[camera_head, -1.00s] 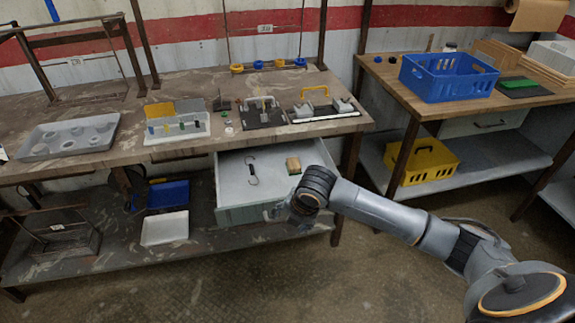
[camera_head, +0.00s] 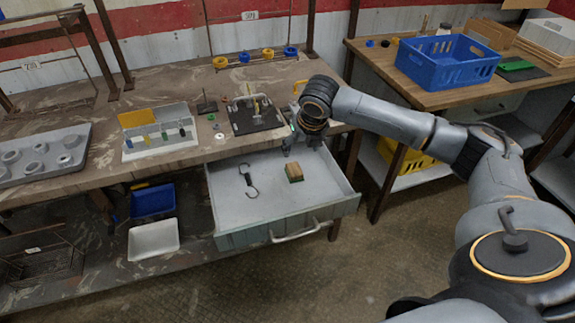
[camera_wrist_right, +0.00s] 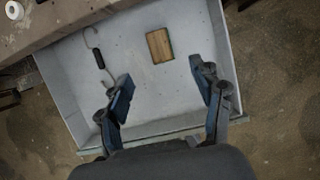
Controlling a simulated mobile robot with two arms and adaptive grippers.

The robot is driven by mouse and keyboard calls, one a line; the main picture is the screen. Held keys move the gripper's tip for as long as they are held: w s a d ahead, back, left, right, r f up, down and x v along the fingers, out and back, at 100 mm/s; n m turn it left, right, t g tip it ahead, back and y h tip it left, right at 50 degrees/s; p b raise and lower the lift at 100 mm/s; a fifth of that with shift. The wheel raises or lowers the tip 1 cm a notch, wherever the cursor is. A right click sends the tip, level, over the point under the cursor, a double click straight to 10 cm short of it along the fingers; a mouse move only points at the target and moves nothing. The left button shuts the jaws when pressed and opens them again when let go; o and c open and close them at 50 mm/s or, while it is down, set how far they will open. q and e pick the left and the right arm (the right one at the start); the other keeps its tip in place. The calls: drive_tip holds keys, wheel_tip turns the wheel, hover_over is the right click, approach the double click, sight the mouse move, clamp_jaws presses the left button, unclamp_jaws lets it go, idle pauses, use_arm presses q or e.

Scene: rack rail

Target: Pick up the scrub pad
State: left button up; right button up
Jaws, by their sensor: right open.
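The scrub pad (camera_head: 293,172) is a small tan block with a green edge, lying in the open drawer (camera_head: 226,212), right of its middle. In the right wrist view the scrub pad (camera_wrist_right: 159,46) lies ahead of the fingertips, between their lines and clear of both. My right gripper (camera_head: 301,143) is above the drawer's back right part, behind the pad in the head view. In the right wrist view the right gripper (camera_wrist_right: 166,92) is open and empty, its two fingers wide apart. My left gripper is not in view.
A black-handled hook (camera_head: 248,181) lies in the drawer left of the pad. The workbench (camera_head: 100,178) stands above and behind the drawer, with trays and fixtures on it. A blue crate (camera_head: 446,68) stands on the right table. The drawer floor around the pad is clear.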

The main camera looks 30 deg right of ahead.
hover_over(294, 169)
drive_tip(key=s, duration=0.3)
wheel_tip(294, 169, down, 6)
drive_tip(key=shift+w+a+f, duration=0.1)
drive_tip(key=shift+w+f, duration=0.05)
drive_tip(key=shift+f, duration=0.1)
drive_tip(key=shift+w+f, duration=0.25)
drive_tip(key=shift+f, duration=0.25)
drive_tip(key=x, duration=0.4)
drive_tip(key=shift+a+f, duration=0.15)
drive_tip(key=shift+f, duration=0.05)
drive_tip(key=shift+w+f, duration=0.15)
drive_tip(key=shift+f, duration=0.05)
drive_tip(key=shift+c, duration=0.9)
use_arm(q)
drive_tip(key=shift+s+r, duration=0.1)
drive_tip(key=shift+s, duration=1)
use_arm(e)
drive_tip(key=c, duration=1.1)
